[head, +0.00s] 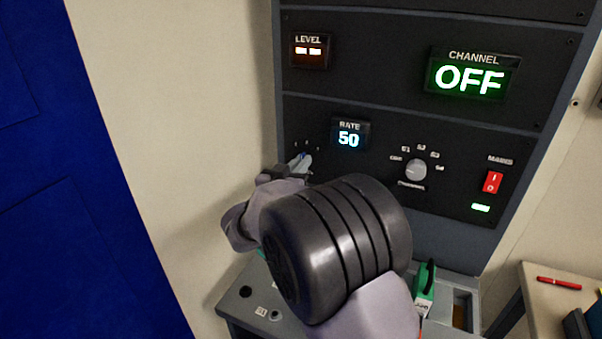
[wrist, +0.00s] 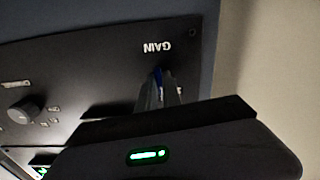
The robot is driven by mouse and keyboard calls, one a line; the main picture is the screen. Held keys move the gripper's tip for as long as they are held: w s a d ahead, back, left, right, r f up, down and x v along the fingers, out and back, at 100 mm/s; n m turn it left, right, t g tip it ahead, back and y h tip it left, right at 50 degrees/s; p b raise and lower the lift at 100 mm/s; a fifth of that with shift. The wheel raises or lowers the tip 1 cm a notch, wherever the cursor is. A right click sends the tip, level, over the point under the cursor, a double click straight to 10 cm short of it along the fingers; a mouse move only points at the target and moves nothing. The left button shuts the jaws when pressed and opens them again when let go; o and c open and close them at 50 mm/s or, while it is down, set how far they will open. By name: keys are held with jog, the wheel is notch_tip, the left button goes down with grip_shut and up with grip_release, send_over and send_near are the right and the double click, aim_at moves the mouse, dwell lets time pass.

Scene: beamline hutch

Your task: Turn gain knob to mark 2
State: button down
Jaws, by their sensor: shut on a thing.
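The gain knob (head: 303,155) is at the lower left of the dark rack panel (head: 385,115) in the head view. Only a bit of blue shows between the fingers. My gripper (head: 300,163) reaches it from the front and is shut on it. Small marks (head: 307,143) show above the knob, too small to read. The knob's pointer is hidden, so its setting cannot be told.
The LEVEL display (head: 309,50) shows two dashes, the RATE display (head: 348,134) 50, and the CHANNEL display (head: 472,74) OFF. The channel knob (head: 415,170) and a red rocker switch (head: 492,182) sit to the right. A grey bench (head: 240,300) lies below the panel.

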jog(key=shift+f+m+b, duration=0.1)
jog(key=shift+m+b, duration=0.45)
jog(key=shift+m, duration=0.05)
jog(key=c, duration=1.5)
grip_release()
jog(key=p+v, duration=0.2)
jog(key=v, duration=1.5)
jog(key=shift+s+a+p, duration=0.1)
jog(key=shift+s+p, duration=0.1)
jog(key=shift+p, duration=0.2)
